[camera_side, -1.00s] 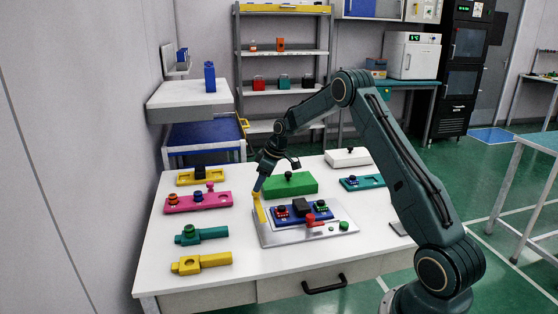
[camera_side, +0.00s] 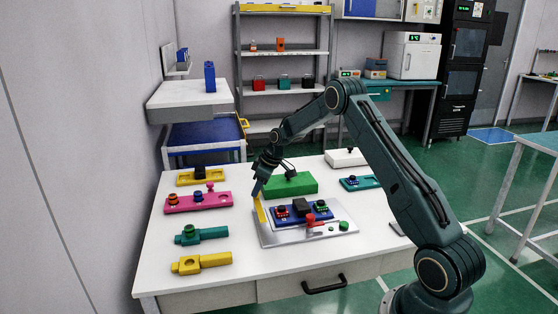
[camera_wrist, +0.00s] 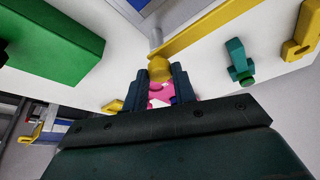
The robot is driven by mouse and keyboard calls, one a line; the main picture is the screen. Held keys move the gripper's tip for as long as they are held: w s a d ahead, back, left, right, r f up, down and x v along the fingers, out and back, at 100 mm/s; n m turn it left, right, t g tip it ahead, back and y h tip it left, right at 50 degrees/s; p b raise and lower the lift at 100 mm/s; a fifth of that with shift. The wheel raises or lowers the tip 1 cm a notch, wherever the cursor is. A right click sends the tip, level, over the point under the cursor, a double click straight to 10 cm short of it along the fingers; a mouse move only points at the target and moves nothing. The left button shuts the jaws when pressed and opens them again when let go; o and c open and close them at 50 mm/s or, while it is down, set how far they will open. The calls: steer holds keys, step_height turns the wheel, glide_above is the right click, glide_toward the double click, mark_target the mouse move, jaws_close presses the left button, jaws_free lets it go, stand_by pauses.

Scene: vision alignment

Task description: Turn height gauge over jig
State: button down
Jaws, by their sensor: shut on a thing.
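The height gauge (camera_side: 260,210) shows as a yellow bar at the left end of the metal jig plate (camera_side: 290,238). Its yellow knob (camera_wrist: 158,68) sits between my fingertips, with the yellow bar (camera_wrist: 205,28) running up and right from it in the wrist view. My gripper (camera_side: 257,188) is shut on it, above the plate's left edge. The blue block (camera_side: 300,215) on the plate carries red, green and black parts. In the side view my fingers hide the gauge's upper end. I cannot tell whether the gauge touches the plate.
A green block (camera_side: 290,184) lies close behind the plate. A pink block (camera_side: 190,203), a teal piece (camera_side: 202,235) and a yellow piece (camera_side: 200,263) lie to the left. A white box (camera_side: 347,158) stands at the back right. The table front is clear.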

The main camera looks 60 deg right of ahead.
steer(key=shift+n, duration=0.4)
steer(key=n, duration=0.2)
steer(key=n+y, duration=0.1)
steer(key=n, duration=0.1)
steer(key=shift+w+d+g+y, duration=0.1)
steer(key=shift+d+g+y, duration=0.1)
steer(key=shift+g+y, duration=0.15)
steer(key=shift+w+n+g+y, duration=0.1)
steer(key=shift+n+g+y, duration=0.4)
steer(key=shift+n, duration=1.4)
steer(key=shift+n+g, duration=0.25)
steer(key=shift+n, duration=0.05)
steer(key=c, duration=1.1)
jaws_free()
steer(key=shift+m, duration=0.5)
